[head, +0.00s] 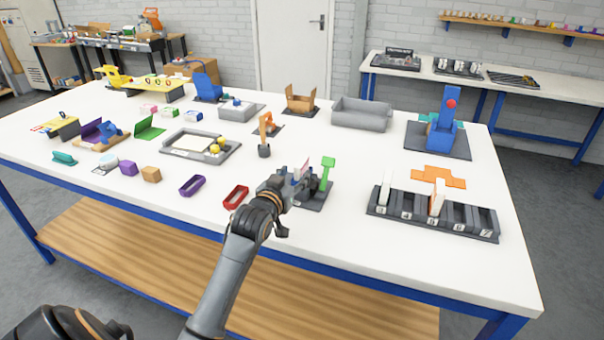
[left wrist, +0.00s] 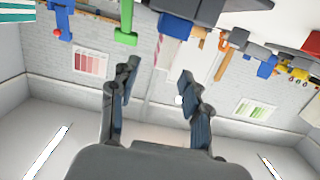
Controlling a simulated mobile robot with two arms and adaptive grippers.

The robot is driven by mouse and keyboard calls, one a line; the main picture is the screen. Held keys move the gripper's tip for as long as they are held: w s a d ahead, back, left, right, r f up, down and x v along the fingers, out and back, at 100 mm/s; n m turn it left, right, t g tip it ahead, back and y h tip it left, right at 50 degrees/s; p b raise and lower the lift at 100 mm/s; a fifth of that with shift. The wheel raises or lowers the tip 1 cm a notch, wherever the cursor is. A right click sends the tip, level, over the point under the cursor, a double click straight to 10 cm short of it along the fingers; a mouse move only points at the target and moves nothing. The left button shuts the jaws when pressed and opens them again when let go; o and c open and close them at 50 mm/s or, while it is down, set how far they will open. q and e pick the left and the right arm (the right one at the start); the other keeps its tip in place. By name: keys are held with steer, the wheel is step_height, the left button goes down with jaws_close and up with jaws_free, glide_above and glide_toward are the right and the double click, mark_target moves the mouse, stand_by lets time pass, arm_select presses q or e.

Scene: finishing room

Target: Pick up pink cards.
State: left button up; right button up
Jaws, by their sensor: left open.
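A thin pink-and-white upright piece (head: 303,171), which could be the pink cards, stands by the dark base with the green post (head: 327,172). My left gripper (head: 291,186) is close in front of it and partly covers it. In the left wrist view, which is upside down, my left gripper (left wrist: 158,84) is open, with nothing visible between its fingers. A thin pinkish edge (left wrist: 157,50) shows beyond the gap between the fingers. I cannot tell how many cards there are. My right gripper is not in view.
A dark numbered rack (head: 432,216) on the right holds upright white and orange-white cards. A red tray (head: 236,197) and a purple tray (head: 192,186) lie left of my gripper. An orange flat piece (head: 438,176) lies behind the rack. White table shows between the gripper and rack.

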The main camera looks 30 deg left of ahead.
mark_target(298, 169)
arm_select(q)
steer(key=shift+x, duration=0.75)
steer(key=shift+w+f, duration=0.15)
steer(key=shift+w, duration=0.25)
steer(key=shift+p+x, duration=0.35)
steer(key=shift+x, duration=0.6)
steer(key=shift+a+x, duration=0.25)
steer(key=shift+x, duration=0.95)
steer(key=shift+w+a, duration=0.1)
steer(key=shift+w, duration=0.3)
steer(key=shift+c, duration=0.9)
jaws_close()
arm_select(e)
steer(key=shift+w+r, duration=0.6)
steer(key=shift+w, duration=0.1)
